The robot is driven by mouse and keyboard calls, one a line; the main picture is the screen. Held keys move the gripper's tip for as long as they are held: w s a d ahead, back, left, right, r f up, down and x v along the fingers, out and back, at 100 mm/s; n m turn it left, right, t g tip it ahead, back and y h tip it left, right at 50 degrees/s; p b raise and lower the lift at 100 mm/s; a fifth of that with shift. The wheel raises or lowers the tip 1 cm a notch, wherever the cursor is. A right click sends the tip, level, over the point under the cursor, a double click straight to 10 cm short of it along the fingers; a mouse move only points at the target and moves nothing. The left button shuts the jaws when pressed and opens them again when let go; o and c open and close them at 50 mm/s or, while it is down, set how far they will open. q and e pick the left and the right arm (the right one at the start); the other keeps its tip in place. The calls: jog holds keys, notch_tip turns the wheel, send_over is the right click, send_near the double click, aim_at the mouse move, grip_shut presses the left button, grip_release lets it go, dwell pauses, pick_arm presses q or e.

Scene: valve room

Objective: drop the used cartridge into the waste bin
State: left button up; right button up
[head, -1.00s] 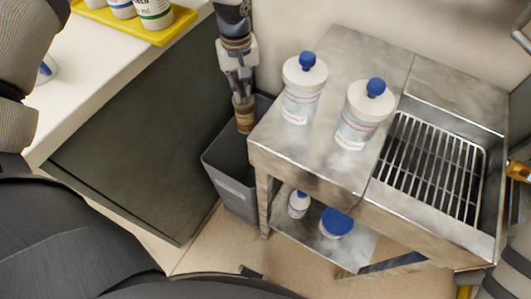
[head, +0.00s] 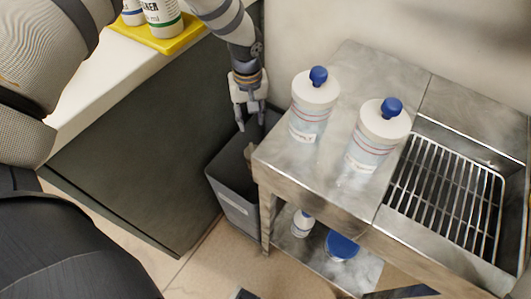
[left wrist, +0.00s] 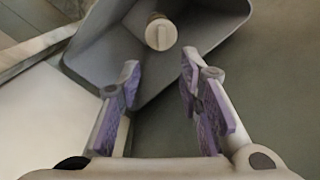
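The grey waste bin (head: 231,188) stands on the floor between the dark cabinet side and the metal cart; it also shows in the left wrist view (left wrist: 215,20). My left gripper (head: 251,125) is over the bin's opening with its fingers spread and nothing between them. In the left wrist view the open purple-padded fingers (left wrist: 160,62) point into the bin. The used cartridge (left wrist: 159,33) shows end-on there, pale and round, apart from the fingers and within the bin's outline. In the head view a tan bit of it (head: 249,150) shows below the fingers. Whether it rests on the bottom is unclear.
The metal cart (head: 345,75) stands close right of the bin, with two white blue-capped bottles (head: 315,95) (head: 378,135) on top and a wire grate (head: 445,195). A yellow tray (head: 150,35) with bottles is on the white counter at upper left.

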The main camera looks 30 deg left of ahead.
pick_arm(q)
jog(key=shift+r, duration=0.1)
notch_tip(320, 180, up, 12)
dwell(0.4)
